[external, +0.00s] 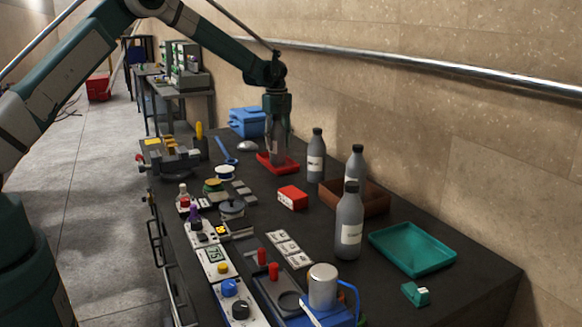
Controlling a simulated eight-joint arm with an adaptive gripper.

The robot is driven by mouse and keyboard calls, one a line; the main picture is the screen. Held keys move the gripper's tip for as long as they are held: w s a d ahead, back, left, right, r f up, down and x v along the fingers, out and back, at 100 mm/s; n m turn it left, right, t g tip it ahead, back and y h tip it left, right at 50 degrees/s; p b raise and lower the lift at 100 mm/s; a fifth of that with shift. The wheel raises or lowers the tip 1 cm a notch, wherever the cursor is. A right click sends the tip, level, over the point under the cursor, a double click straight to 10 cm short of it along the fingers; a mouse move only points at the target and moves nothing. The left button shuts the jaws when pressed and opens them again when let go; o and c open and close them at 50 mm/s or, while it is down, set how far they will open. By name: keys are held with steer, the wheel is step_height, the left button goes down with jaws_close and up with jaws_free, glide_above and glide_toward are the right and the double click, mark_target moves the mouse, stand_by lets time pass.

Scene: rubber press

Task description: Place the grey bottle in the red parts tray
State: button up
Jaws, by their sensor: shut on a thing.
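My gripper (277,132) points down over the red parts tray (290,168) near the back of the bench. It is shut on a grey bottle (276,150), which is upright between the fingers. The bottle's lower end is at the tray; I cannot tell whether it touches the tray floor. The fingers hide part of the bottle. Other grey bottles with white labels stand on the bench: one (317,158) just right of the tray, one (354,165) at the brown tray, and one (349,225) nearer the front.
A brown tray (374,199) and a green tray (412,250) lie to the right. A red box (292,197) is in front of the red tray. Devices crowd the left edge. The wall runs along the right.

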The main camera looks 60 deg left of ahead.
steer(key=shift+f, duration=0.3)
steer(key=shift+f, duration=0.15)
steer(key=o, duration=1.2)
steer(key=shift+o, duration=0.2)
step_height(320, 180, up, 12)
steer(key=shift+r+b, duration=0.15)
steer(key=shift+b, duration=0.2)
stand_by(0.4)
